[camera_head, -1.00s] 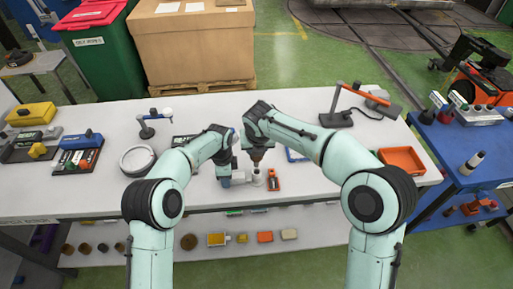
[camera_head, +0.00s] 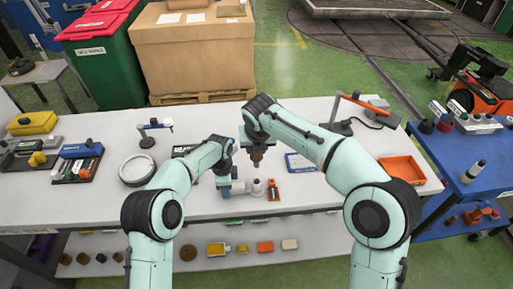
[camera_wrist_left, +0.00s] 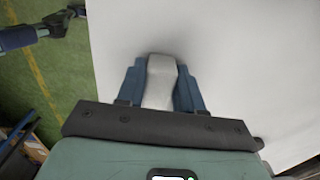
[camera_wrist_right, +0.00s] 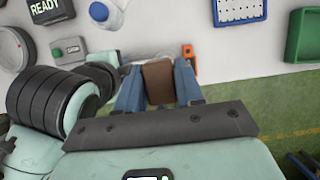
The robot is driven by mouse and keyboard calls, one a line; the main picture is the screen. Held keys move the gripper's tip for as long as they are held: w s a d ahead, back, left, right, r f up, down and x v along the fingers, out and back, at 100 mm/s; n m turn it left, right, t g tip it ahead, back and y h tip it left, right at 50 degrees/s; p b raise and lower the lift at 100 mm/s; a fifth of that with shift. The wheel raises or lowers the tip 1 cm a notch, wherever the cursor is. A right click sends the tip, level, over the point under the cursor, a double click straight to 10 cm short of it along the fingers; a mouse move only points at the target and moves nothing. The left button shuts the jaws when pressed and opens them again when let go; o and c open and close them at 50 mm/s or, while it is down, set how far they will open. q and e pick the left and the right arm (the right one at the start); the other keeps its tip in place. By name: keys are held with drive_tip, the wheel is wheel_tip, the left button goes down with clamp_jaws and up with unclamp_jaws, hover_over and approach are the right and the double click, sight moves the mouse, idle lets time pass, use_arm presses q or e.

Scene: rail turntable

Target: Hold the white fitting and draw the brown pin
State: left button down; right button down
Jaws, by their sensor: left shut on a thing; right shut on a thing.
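The white fitting (camera_head: 256,187) is low over or on the front of the table, left of a small orange piece. My left gripper (camera_head: 226,190) is shut on its left end. In the left wrist view the white part (camera_wrist_left: 160,82) sits between the blue fingers. The brown pin (camera_head: 257,160) points down from my right gripper (camera_head: 257,152), above the fitting with a visible gap. In the right wrist view the brown pin (camera_wrist_right: 158,82) is between the blue fingers. Whether the fitting touches the table is not clear.
The orange piece (camera_head: 273,190) lies just right of the fitting. A white ring (camera_head: 137,167), a blue-edged board (camera_head: 300,162), an orange tray (camera_head: 402,170) and a lamp (camera_head: 352,112) stand on the table (camera_head: 330,190). A rack of coloured items (camera_head: 78,163) is at left.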

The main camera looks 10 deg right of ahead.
use_arm(q)
drive_tip(key=c, duration=0.6)
unclamp_jaws()
drive_tip(key=shift+c, duration=0.2)
wheel_tip(320, 180, up, 12)
